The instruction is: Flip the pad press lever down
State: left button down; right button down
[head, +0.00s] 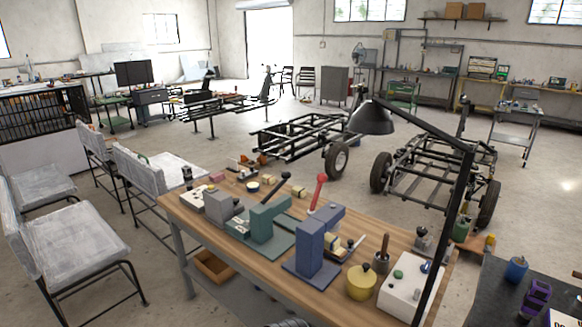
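A wooden workbench (215,240) bears two small lever presses. The blue press (310,248) stands near the front middle, and a red lever (318,192) with a rounded knob rises steeply behind it. The green press (266,224) stands to its left on a flat green base, and a dark lever with a black knob (285,176) slants up behind it. I cannot tell from the picture which one is the pad press. Both levers point upward. Neither of my grippers shows in the head view.
A black desk lamp (372,118) arches over the bench's right side. A yellow pot (361,282) and a white box (402,292) stand right of the blue press. A grey block device (222,208) stands left. Wrapped chairs (75,248) stand left of the bench.

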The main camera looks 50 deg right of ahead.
aim_at(321, 179)
jog(key=i+z, duration=0.25)
jog(key=i, duration=0.55)
jog(key=i+j+z, duration=0.2)
jog(key=i, duration=0.55)
jog(key=i+z, duration=0.35)
jog(key=i, duration=0.5)
jog(key=u, duration=9.45)
